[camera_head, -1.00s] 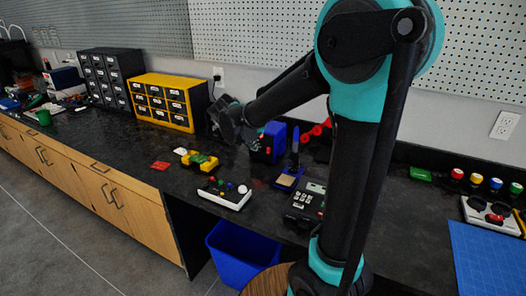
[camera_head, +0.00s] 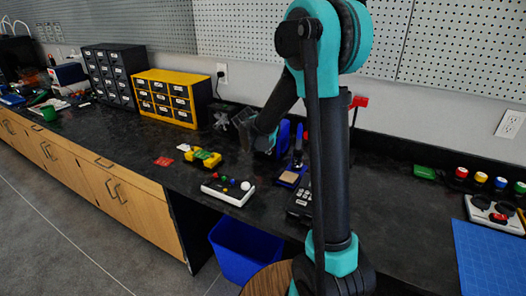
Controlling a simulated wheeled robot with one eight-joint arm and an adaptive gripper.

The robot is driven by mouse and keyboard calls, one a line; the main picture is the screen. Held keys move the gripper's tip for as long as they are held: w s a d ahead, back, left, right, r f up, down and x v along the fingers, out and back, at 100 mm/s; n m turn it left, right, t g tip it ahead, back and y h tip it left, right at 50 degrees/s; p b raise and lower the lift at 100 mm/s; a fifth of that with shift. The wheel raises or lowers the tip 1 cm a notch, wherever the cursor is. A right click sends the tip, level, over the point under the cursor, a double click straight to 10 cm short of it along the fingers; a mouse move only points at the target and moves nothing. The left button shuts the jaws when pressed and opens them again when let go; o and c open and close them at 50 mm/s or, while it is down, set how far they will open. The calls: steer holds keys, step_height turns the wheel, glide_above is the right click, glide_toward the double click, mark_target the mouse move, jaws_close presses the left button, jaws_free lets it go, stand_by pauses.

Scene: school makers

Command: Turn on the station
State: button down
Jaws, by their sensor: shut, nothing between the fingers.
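The station, a blue box (camera_head: 283,136), stands on the dark bench behind my arm. Most of its front is hidden by my wrist, and its switch cannot be made out. My gripper (camera_head: 241,124) is at the station's left front side, above the bench. It looks shut and empty. Its fingertips are small and dark, and I cannot tell whether they touch the station.
A white controller board (camera_head: 228,191) and a yellow-green device (camera_head: 203,158) lie in front. A yellow drawer cabinet (camera_head: 168,100) stands left. A dark meter (camera_head: 299,202) is partly behind my arm. A blue bin (camera_head: 245,248) is below.

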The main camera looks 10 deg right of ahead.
steer(key=shift+w+d+f, duration=0.1)
steer(key=shift+w+d, duration=0.3)
steer(key=shift+w, duration=0.05)
steer(key=shift+w+d+f, duration=0.1)
steer(key=shift+w, duration=0.15)
steer(key=shift+r, duration=0.2)
steer(key=shift+r, duration=0.65)
steer(key=s+a+f+v, duration=0.1)
steer(key=v, duration=1.2)
steer(key=shift+s+a+f, duration=0.2)
steer(key=shift+s+f, duration=0.15)
steer(key=shift+f, duration=0.05)
